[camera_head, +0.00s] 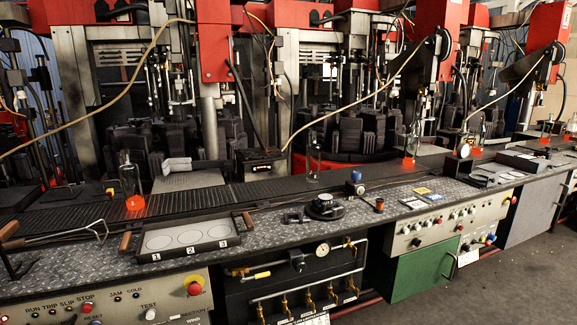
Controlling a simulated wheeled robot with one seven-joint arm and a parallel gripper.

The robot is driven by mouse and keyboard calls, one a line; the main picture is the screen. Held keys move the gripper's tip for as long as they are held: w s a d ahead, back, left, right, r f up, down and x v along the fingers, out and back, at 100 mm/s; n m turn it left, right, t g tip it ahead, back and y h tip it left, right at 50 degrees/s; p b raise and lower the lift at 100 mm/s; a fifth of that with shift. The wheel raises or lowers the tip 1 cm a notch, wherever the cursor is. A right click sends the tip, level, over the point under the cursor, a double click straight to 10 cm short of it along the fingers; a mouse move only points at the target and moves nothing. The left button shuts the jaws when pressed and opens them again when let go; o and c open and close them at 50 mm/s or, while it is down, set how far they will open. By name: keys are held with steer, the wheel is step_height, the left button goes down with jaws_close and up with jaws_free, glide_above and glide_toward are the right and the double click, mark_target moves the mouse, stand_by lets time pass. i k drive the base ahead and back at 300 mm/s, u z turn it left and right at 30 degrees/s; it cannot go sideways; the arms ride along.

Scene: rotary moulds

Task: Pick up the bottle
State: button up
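Several clear glass bottles stand upright along the dark conveyor (240,193). The nearest, a bottle with a glowing orange base (131,185), is at the left, behind the numbered tray. A clear bottle without a clear orange glow (313,160) stands near the middle. Another bottle with an orange base (410,150) is right of it, and smaller ones (478,138) are farther right. The picture does not single out one bottle. My gripper is not in view.
A dark tray with circles marked 1, 2, 3 (222,243) and wooden handles sits on the speckled counter (270,225). Right of it are a round black dial-like part (324,207) and a blue-topped knob (356,175). Red and grey machines (213,45) rise behind the conveyor.

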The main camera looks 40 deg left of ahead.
mark_target(313, 149)
steer(key=u, duration=0.5)
steer(key=i, duration=0.95)
steer(key=u, duration=1.25)
steer(key=i, duration=0.7)
steer(key=u, duration=0.4)
